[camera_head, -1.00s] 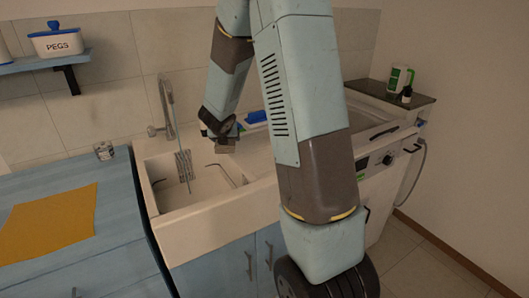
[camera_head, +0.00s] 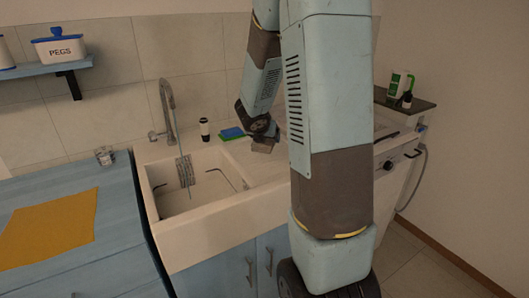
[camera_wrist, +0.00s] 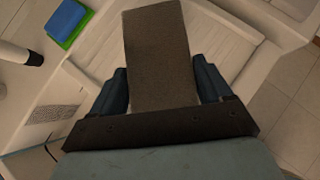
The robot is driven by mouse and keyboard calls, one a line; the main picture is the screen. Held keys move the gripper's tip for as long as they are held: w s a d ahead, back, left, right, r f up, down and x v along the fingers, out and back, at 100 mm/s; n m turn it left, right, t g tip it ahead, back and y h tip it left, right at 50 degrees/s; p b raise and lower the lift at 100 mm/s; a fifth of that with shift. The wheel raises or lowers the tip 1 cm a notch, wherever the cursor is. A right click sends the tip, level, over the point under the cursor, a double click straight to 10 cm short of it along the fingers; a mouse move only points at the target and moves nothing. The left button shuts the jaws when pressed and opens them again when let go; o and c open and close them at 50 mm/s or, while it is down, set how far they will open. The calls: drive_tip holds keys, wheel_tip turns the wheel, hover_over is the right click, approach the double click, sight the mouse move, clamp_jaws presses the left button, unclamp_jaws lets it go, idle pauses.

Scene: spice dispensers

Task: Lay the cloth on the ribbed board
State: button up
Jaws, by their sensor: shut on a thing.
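My gripper (camera_head: 262,142) is above the pale sink unit's right part, beside the basin. It is shut on a flat grey-brown piece that looks like the cloth (camera_wrist: 158,55). In the wrist view the cloth lies between the two dark fingers and sticks out straight ahead. Faint lines show on the pale surface right of the basin, which looks like the ribbed board (camera_wrist: 75,88). The cloth seems to be above it; I cannot tell whether they touch. My arm hides much of this area in the head view.
A blue and green sponge (camera_head: 232,133) and a dark-capped bottle (camera_head: 204,130) stand behind the sink basin (camera_head: 195,195). The tap (camera_head: 168,110) rises at the back. An orange cloth-like sheet (camera_head: 50,228) lies on the blue counter. A washing machine (camera_head: 398,165) is at the right.

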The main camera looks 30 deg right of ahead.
hover_over(266, 157)
wheel_tip(266, 157, down, 7)
drive_tip(key=shift+s+r, duration=0.1)
drive_tip(key=shift+s, duration=0.05)
drive_tip(key=shift+f, duration=1.7)
drive_tip(key=shift+f, duration=0.1)
drive_tip(key=o, duration=1)
